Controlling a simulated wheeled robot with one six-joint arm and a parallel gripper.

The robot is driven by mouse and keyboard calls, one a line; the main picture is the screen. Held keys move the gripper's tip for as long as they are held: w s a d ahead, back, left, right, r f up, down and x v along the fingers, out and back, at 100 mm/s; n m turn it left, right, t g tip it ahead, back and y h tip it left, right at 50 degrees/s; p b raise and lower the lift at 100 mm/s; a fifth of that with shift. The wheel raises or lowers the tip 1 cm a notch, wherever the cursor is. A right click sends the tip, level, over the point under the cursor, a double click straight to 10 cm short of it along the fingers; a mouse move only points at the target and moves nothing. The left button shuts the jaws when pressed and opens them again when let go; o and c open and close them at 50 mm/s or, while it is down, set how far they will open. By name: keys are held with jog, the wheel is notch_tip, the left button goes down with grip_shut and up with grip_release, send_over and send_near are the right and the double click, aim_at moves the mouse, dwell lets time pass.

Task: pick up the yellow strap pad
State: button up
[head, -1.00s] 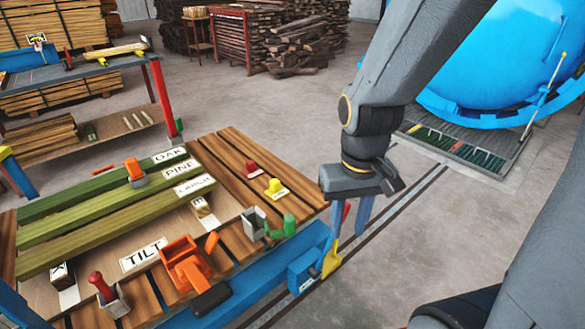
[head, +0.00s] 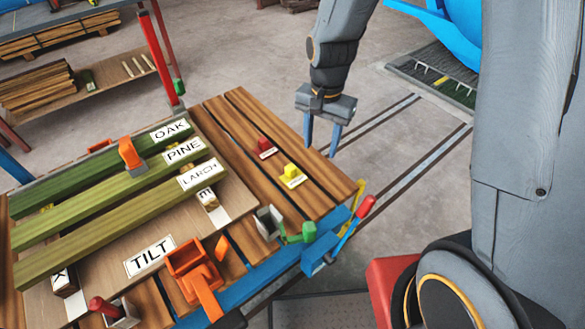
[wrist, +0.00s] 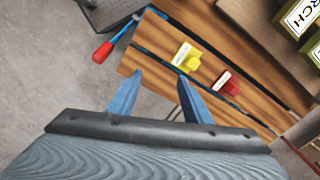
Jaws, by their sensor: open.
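Nothing hides the pad.
A red pad (head: 264,145) sits just behind the yellow one. A green-handled clamp (head: 300,234) and a red-handled lever (head: 365,206) stand at the table's near right edge. Labelled green boards (head: 110,195) lie to the left.

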aim_at(291, 167)
jog(key=w+a+f+m+p, duration=0.1)
jog(key=a+f, duration=0.1)
jog(key=w+a+f+m+p, duration=0.1)
jog(key=a+m, duration=0.1)
jog(key=w+a+f+m, duration=0.1)
jog(key=w+a+f, duration=0.1)
jog(key=a, duration=0.1)
jog(key=shift+f+p, duration=0.35)
jog(key=shift+p, duration=0.05)
jog(key=shift+w+a+f+m, duration=0.15)
jog(key=shift+f+m, duration=0.15)
jog(key=shift+f, duration=0.35)
jog(key=shift+f+p, duration=1.45)
jog(key=shift+f, duration=2)
jog(key=c, duration=1.1)
